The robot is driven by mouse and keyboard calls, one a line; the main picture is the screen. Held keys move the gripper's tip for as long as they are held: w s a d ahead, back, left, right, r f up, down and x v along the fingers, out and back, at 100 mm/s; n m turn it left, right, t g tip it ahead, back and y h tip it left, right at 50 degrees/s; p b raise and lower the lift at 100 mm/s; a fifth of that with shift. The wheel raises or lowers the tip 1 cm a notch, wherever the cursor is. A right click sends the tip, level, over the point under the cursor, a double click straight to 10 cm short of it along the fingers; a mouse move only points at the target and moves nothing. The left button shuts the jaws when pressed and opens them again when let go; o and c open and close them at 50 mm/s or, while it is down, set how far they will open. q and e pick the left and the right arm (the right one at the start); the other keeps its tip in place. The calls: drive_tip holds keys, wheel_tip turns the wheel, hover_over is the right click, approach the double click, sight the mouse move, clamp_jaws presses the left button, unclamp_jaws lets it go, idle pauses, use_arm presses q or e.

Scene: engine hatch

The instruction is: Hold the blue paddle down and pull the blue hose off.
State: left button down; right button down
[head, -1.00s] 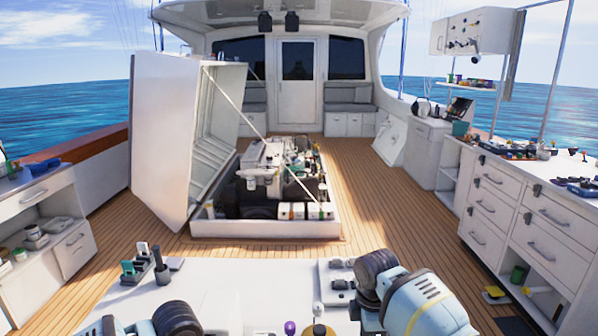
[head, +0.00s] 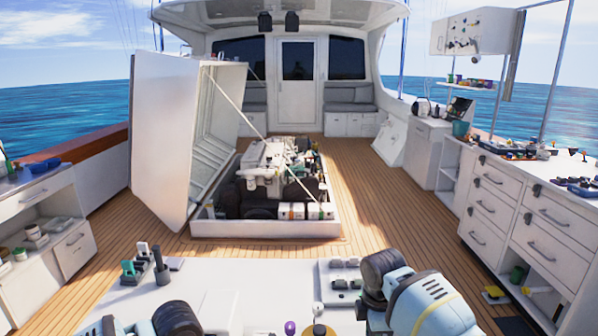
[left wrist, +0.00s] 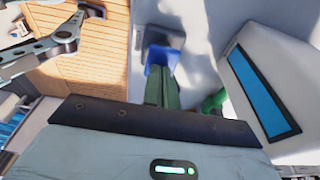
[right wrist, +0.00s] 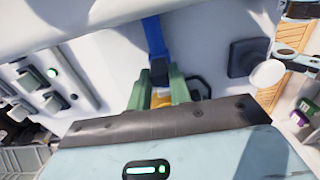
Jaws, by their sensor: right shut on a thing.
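The blue hose (right wrist: 151,36) runs down from the top of the right wrist view to a fitting with a yellowish part. My right gripper (right wrist: 157,88) has its green fingers on either side of that fitting at the hose's lower end and is shut on it. In the left wrist view my left gripper (left wrist: 159,82) has its green fingers close together, shut, at the blue paddle (left wrist: 160,57). The fingertips seem to touch the paddle, and they partly hide it. Both grippers are out of sight in the head view; only my arm links show at its bottom edge.
A white bench (head: 235,278) lies in front of me, with small dark and green holders (head: 145,265) at its left. An open engine hatch (head: 265,228) stands beyond on the deck. A dark square block (right wrist: 247,57) sits beside the hose.

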drive_tip(key=shift+d, duration=1.25)
drive_tip(key=c, duration=1)
unclamp_jaws()
drive_tip(key=shift+a, duration=0.1)
use_arm(q)
wheel_tip(320, 180, up, 7)
drive_tip(key=w+t+p, duration=0.1)
drive_tip(key=p, duration=0.1)
drive_tip(key=shift+w+p, duration=0.2)
drive_tip(key=shift+p, duration=0.15)
use_arm(e)
wheel_tip(320, 180, up, 7)
